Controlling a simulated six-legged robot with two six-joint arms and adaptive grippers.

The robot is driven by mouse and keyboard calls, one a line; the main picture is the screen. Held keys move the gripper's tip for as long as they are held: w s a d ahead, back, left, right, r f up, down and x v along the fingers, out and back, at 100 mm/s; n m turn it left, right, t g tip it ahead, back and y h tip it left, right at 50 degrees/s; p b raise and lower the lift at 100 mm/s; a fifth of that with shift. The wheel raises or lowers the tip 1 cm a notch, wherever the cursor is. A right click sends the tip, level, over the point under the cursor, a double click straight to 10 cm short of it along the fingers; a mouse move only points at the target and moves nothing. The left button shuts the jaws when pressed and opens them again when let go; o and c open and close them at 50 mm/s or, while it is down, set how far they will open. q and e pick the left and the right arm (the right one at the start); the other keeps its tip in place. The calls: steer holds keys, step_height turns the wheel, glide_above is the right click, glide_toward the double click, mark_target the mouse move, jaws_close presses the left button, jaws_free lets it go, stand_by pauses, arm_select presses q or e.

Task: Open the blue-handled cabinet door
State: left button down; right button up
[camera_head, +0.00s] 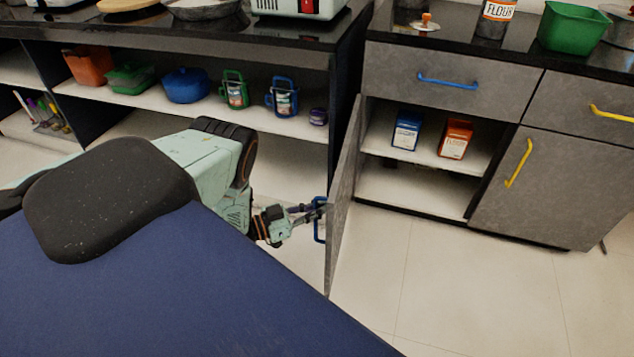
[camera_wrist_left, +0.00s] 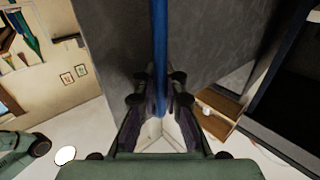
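The cabinet door (camera_head: 343,205) is swung wide open, seen nearly edge-on in the head view. Its grey face (camera_wrist_left: 215,40) fills the upper middle of the left wrist view. The blue handle (camera_head: 319,232) is a vertical bar on the door's outer face; it also shows in the left wrist view (camera_wrist_left: 160,45). My left gripper (camera_head: 316,210) reaches it from the left. In the left wrist view its fingers (camera_wrist_left: 161,100) lie close on both sides of the bar, shut on it. My right gripper is in neither view.
The open cabinet (camera_head: 425,190) shows a blue box (camera_head: 406,131) and an orange box (camera_head: 455,139) on its shelf. A blue-handled drawer (camera_head: 450,78) above is shut, as is the yellow-handled door (camera_head: 550,185). Open shelving (camera_head: 190,118) stands left. The floor (camera_head: 460,280) right of the door is clear.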

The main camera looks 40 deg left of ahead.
arm_select(q)
steer(key=c, duration=1.7)
jaws_free()
steer(key=shift+s+d+f, duration=0.15)
steer(key=shift+s, duration=0.2)
steer(key=shift+w, duration=0.1)
steer(key=v, duration=1.2)
steer(key=shift+f, duration=0.1)
